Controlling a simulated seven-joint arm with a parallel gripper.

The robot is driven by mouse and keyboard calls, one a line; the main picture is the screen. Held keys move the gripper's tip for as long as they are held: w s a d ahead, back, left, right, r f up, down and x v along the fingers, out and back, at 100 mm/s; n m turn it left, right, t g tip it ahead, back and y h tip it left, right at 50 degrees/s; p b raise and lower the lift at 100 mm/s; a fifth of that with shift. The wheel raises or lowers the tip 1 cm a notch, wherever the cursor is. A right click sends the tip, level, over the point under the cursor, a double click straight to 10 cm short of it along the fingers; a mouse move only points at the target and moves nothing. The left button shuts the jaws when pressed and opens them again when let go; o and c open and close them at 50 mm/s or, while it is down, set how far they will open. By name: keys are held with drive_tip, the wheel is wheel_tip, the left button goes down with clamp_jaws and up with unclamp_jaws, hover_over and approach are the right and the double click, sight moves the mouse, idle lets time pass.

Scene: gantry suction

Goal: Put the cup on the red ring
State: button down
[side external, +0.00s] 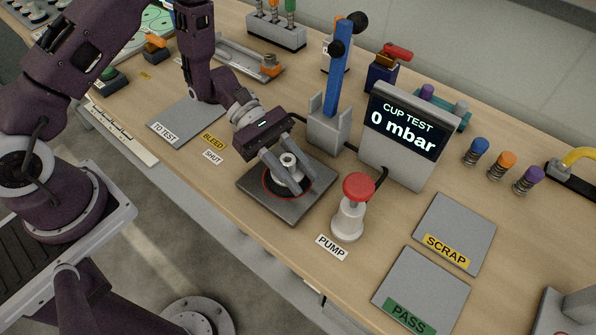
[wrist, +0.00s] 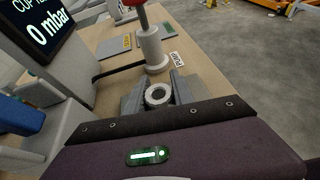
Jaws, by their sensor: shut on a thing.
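The cup (side external: 289,163) is a small pale grey piece with a round hollow top. It stands upright over the dark plate (side external: 302,208), and the red ring (side external: 267,184) shows around its base. My gripper (side external: 285,170) is shut on the cup, one finger on each side. The cup also shows between the fingers in the wrist view (wrist: 158,94). The fingers hide part of the ring. I cannot tell whether the cup's base touches the plate.
The white pump with a red knob (side external: 352,208) stands close to the plate's right. The blue lever (side external: 338,75) and the display (side external: 403,135) reading 0 mbar stand behind. Grey pads marked SCRAP (side external: 455,231) and PASS (side external: 422,290) lie right; the TO TEST pad (side external: 185,122) lies empty at left.

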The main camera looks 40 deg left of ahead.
drive_tip(key=shift+f, duration=0.1)
drive_tip(key=c, duration=1.1)
unclamp_jaws()
